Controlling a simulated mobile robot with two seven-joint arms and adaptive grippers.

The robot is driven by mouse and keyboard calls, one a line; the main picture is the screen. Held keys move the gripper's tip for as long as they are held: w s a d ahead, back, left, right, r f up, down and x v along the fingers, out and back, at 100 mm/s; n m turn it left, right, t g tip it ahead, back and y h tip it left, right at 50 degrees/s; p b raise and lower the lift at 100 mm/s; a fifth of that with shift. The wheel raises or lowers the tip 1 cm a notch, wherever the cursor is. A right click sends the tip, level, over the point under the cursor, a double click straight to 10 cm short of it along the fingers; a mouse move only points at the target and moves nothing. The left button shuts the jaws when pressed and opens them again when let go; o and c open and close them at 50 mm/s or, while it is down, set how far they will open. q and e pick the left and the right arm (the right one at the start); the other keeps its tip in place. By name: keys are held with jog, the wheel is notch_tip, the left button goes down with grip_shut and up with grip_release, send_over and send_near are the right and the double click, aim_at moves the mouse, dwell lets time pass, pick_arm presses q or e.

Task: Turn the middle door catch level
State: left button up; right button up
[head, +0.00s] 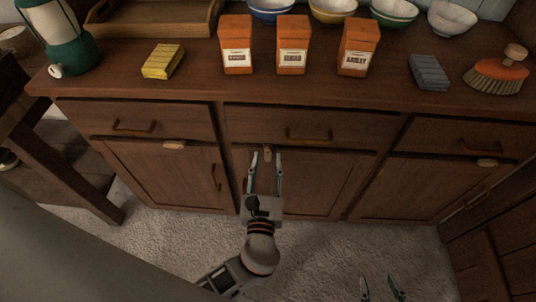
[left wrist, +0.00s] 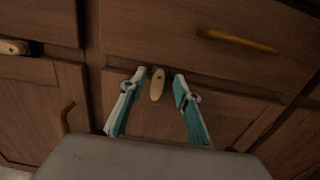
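The middle door catch (head: 268,153) is a small pale wooden piece at the top of the middle cabinet door (head: 318,184). In the left wrist view the catch (left wrist: 157,84) stands close to upright, slightly tilted. My left gripper (head: 265,155) is open in front of the middle door. In the left wrist view its fingertips (left wrist: 160,74) lie on either side of the catch, with a visible gap on each side. My right gripper (head: 379,280) shows only its two spread fingertips at the bottom of the head view, low over the carpet and away from the cabinet.
The left door catch (head: 174,145) and right door catch (head: 487,162) lie level. A drawer handle (head: 309,136) sticks out above the middle door. Orange boxes (head: 293,45), a yellow block (head: 162,61), a grey block (head: 428,73), a brush (head: 497,72) and a lantern (head: 62,42) stand on the counter.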

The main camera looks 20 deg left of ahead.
aim_at(268, 154)
pick_arm(q)
jog(key=shift+x, duration=1.3)
grip_shut()
